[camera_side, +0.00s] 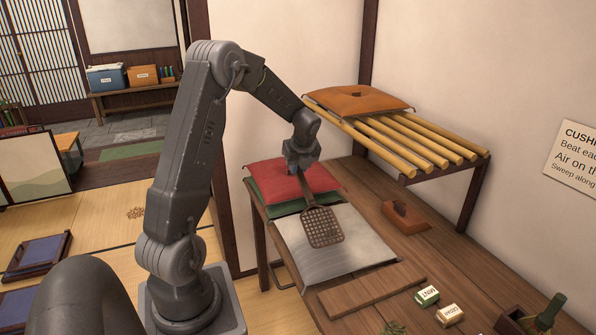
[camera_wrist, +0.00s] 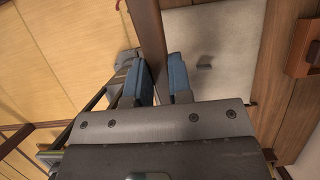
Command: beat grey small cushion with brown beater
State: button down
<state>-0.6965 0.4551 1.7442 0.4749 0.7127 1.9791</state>
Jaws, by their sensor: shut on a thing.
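The grey small cushion (camera_side: 345,256) lies flat on the wooden bench, and it shows in the wrist view (camera_wrist: 228,40) with a small tab on top. My gripper (camera_side: 302,168) is shut on the handle of the brown beater (camera_side: 322,226). The blue fingers (camera_wrist: 165,80) stand on either side of the handle (camera_wrist: 148,38) in the wrist view. The beater slants down, its perforated head in front of the far part of the grey cushion. I cannot tell whether the head touches it.
A red cushion (camera_side: 300,178) lies on a green one (camera_side: 262,205) behind the grey cushion. An orange cushion (camera_side: 358,99) rests on the bamboo rack (camera_side: 440,150).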

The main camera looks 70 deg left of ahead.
jog(key=s+a+n+g, duration=0.3)
jog(key=s+a+n, duration=0.5)
jog(key=a, duration=0.5)
jog(key=s, duration=0.2)
jog(key=shift+s+f+g+h, duration=0.15)
jog(key=shift+s+g+h, duration=0.15)
jog(key=shift+h, duration=0.1)
notch_tip(320, 180, down, 8)
notch_tip(320, 180, up, 8)
jog(key=shift+r, duration=0.2)
jog(key=shift+w, duration=0.15)
jog(key=w+d+f+t, duration=0.1)
jog(key=w+d+f, duration=0.1)
jog(key=w+d, duration=1.4)
jog(key=shift+w+f+h, duration=0.2)
jog(key=shift+f+h, duration=0.05)
jog(key=shift+h, duration=0.05)
